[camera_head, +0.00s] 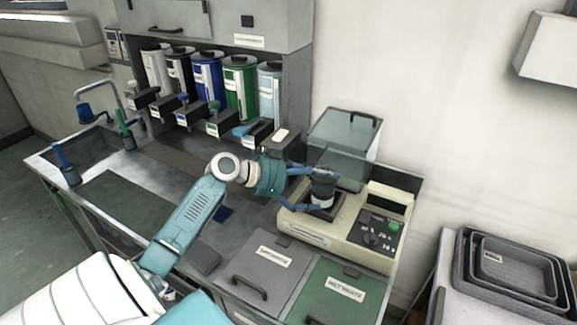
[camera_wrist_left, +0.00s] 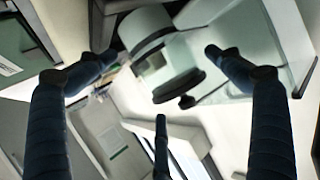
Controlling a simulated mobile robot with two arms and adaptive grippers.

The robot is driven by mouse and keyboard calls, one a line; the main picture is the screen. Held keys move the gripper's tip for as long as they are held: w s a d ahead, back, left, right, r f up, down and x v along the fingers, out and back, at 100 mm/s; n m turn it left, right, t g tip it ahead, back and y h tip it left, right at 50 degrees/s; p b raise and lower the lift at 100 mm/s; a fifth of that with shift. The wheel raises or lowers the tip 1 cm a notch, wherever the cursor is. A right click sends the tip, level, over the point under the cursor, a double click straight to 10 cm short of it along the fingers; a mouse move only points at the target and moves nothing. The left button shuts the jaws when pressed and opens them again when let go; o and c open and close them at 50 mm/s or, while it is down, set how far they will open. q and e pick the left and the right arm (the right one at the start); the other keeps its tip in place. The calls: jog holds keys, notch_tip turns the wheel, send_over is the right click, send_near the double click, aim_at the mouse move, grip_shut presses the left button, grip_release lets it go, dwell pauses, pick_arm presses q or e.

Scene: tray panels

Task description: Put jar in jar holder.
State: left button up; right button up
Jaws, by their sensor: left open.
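A small dark-topped jar (camera_head: 322,187) stands upright at the dark square holder (camera_head: 334,211) on top of a beige machine (camera_head: 300,226). Whether it is fully seated cannot be told. My left gripper (camera_head: 326,192) reaches in from the left, its blue fingers open on either side of the jar. In the left wrist view the open fingers (camera_wrist_left: 160,56) show with a pale grey cylinder (camera_wrist_left: 146,28) beyond them, probably the jar. Contact between fingers and jar cannot be told. My right gripper is not in view.
A clear cover (camera_head: 343,145) with a black handle stands just behind the jar. The control panel (camera_head: 380,232) is to its right. Several coloured canisters (camera_head: 207,80) line the back. Stacked grey trays (camera_head: 507,268) lie at right. Grey and green panels are in front.

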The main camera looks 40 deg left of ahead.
pick_arm(q)
jog(key=shift+s+a+b, duration=0.25)
jog(key=shift+s+b, duration=0.05)
jog(key=shift+b, duration=0.5)
jog(key=s+a+b, duration=0.4)
jog(key=s+a, duration=0.2)
jog(key=s, duration=0.4)
jog(key=shift+s+a+r+b, duration=0.2)
jog(key=shift+s+r+b, duration=0.1)
jog(key=shift+r+b, duration=0.15)
